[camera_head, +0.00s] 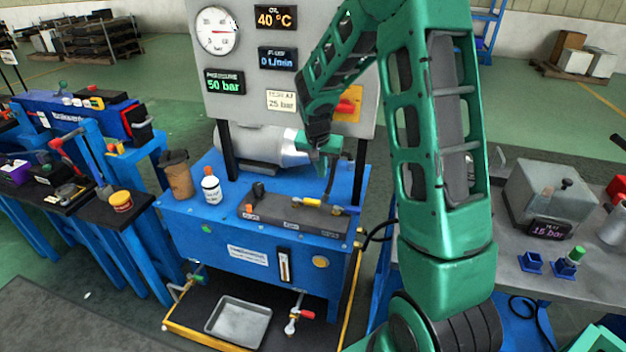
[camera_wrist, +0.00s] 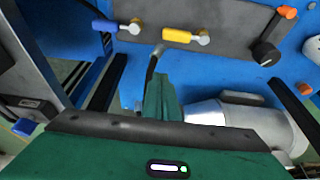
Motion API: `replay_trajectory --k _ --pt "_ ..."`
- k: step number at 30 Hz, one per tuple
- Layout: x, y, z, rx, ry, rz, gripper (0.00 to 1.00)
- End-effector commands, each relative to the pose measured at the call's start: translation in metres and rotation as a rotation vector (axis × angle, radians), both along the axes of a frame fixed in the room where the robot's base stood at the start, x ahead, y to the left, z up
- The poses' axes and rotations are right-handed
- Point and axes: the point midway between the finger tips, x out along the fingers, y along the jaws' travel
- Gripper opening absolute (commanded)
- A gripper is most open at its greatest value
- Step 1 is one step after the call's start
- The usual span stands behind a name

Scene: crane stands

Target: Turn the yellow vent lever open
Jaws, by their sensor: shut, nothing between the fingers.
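The yellow vent lever (camera_head: 312,202) lies along the dark valve block (camera_head: 270,213) on top of the blue power unit. It also shows in the wrist view (camera_wrist: 176,35), lengthwise along the block, with its metal pivot at its right end there. A blue lever (camera_head: 337,210) sits beside it and shows in the wrist view (camera_wrist: 103,26). My gripper (camera_head: 322,168) is shut and empty, above and behind the block, apart from the yellow lever. In the wrist view its green fingers (camera_wrist: 161,92) are together, below the yellow lever in the picture.
A grey gauge panel (camera_head: 240,100) reading 50 bar stands behind the block, with a red switch (camera_head: 347,106) partly behind my arm. A silver cylinder (camera_head: 258,145) lies beneath the panel. A black knob (camera_head: 258,189) and white bottle (camera_head: 211,188) stand left of the levers.

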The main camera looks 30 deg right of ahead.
Motion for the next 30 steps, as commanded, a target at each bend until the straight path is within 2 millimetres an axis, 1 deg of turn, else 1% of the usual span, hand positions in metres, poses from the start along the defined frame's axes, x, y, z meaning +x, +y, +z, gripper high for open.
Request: replay_trajectory --k 9,17,18,22,27,30 --pt "0.012 -0.008 -0.051 0.001 0.005 0.005 0.0" --pt "0.022 -0.017 -0.09 0.001 0.005 0.008 0.0" --pt "0.017 -0.01 -0.087 0.001 0.002 0.01 0.0" --pt "0.005 0.001 -0.086 0.0 0.001 0.009 0.0" --pt "-0.004 0.01 -0.086 -0.001 0.001 0.008 0.0" --pt "-0.006 0.012 -0.086 0.0 0.002 0.008 0.0"
